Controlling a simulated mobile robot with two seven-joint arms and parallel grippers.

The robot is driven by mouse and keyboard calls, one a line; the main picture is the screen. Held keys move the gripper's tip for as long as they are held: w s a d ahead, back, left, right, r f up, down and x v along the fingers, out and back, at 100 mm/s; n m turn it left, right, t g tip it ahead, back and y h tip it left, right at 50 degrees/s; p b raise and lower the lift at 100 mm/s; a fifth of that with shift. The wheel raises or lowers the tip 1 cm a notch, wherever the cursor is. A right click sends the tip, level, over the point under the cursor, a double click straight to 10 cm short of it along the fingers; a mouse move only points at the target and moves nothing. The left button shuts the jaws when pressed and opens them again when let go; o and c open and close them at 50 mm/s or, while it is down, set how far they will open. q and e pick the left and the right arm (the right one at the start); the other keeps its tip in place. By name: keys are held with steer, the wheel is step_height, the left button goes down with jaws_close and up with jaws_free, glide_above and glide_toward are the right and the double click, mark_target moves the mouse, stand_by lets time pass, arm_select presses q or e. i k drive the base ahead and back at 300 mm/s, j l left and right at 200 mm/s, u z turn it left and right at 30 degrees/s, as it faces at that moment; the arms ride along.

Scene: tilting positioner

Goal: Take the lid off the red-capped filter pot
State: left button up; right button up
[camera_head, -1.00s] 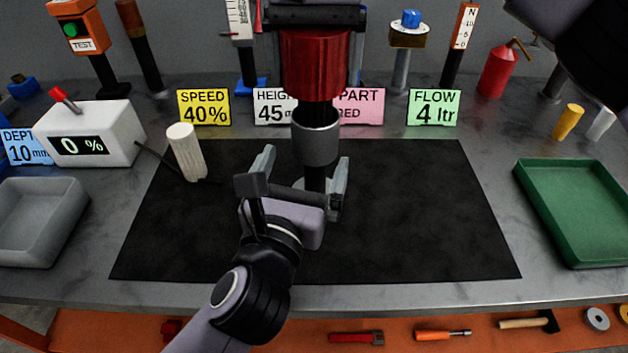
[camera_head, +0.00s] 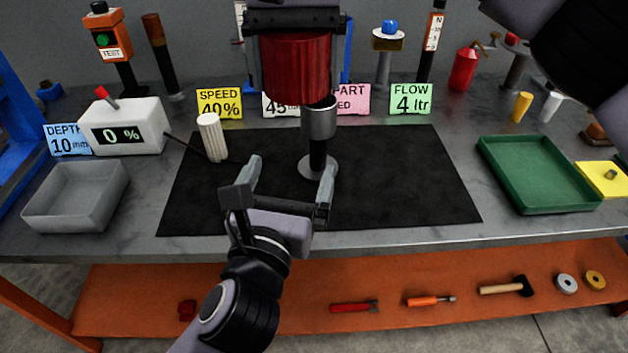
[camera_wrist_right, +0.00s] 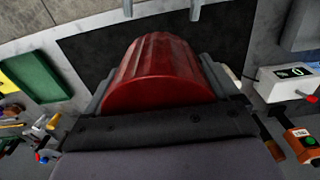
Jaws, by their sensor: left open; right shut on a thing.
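The red ribbed lid (camera_head: 296,68) is between the fingers of my right gripper (camera_head: 296,28), which is shut on it. The lid also fills the middle of the right wrist view (camera_wrist_right: 160,75). Below it in the head view is a grey cylinder (camera_head: 318,122) with a black upper part, on a black stem and round grey base (camera_head: 312,170). The lid sits left of the cylinder's axis and overlaps its top; whether they touch is unclear. My left gripper (camera_head: 288,182) is open and empty, in front of the base. Its fingertips show in the wrist view (camera_wrist_right: 162,10).
A black mat (camera_head: 400,190) lies under the stand, with free room on its right. A green tray (camera_head: 540,178) is at right and a grey tray (camera_head: 75,198) at left. A ribbed white cylinder (camera_head: 212,138) stands left on the mat. Sign cards line the back.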

mark_target(318, 126)
steer(key=k+j, duration=0.15)
steer(key=k, duration=0.3)
steer(key=k+j, duration=0.2)
steer(key=k, duration=0.25)
